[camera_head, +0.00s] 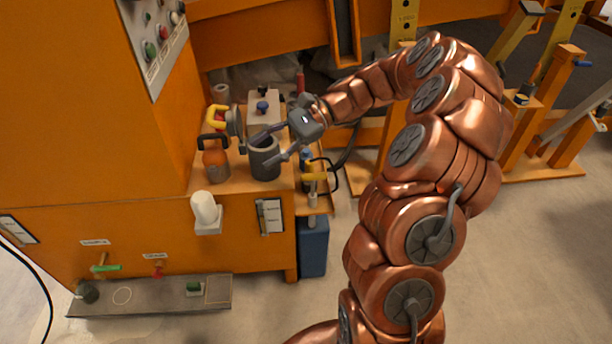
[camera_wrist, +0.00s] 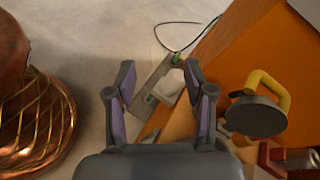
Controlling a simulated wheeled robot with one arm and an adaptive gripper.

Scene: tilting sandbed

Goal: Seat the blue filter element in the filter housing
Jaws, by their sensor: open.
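My gripper (camera_head: 268,147) is open, its two fingers spread above and beside the rim of a grey open-topped cylinder (camera_head: 264,165), which looks like the filter housing. Whether a finger touches it I cannot tell. In the wrist view my gripper (camera_wrist: 160,92) is open with nothing between the fingertips. I cannot identify the blue filter element for sure; a small blue piece (camera_head: 262,107) sits on a pale block behind the cylinder, and another blue piece (camera_head: 306,156) is to its right. The cylinder's inside is not clear.
A grey disc with a yellow handle (camera_wrist: 256,116) stands left of the cylinder in the head view. An orange-brown jug (camera_head: 215,163) is beside it. A white cylinder (camera_head: 205,208) sits on a front bracket. The control cabinet (camera_head: 90,110) rises at the left.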

